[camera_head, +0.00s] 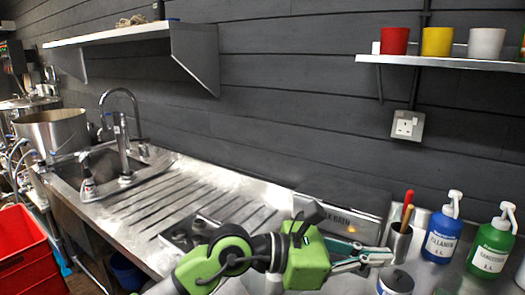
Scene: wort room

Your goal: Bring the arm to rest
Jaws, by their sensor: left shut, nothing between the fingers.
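My left arm, green and black, reaches in from the bottom over the front of the steel counter (255,215). Its gripper (378,257) points right and is shut, with nothing held. The fingertips show just in front of the lower part of a steel cup (399,243) that holds a red-handled tool. I cannot tell whether they touch it. My right gripper is not in view.
A blue bottle (441,240) and a green bottle (490,250) with white pumps stand to the right. A lidded jar (396,281) is close below the gripper. A sink (95,165) lies left, a red crate (22,255) lower left. The ribbed drainboard is mostly clear.

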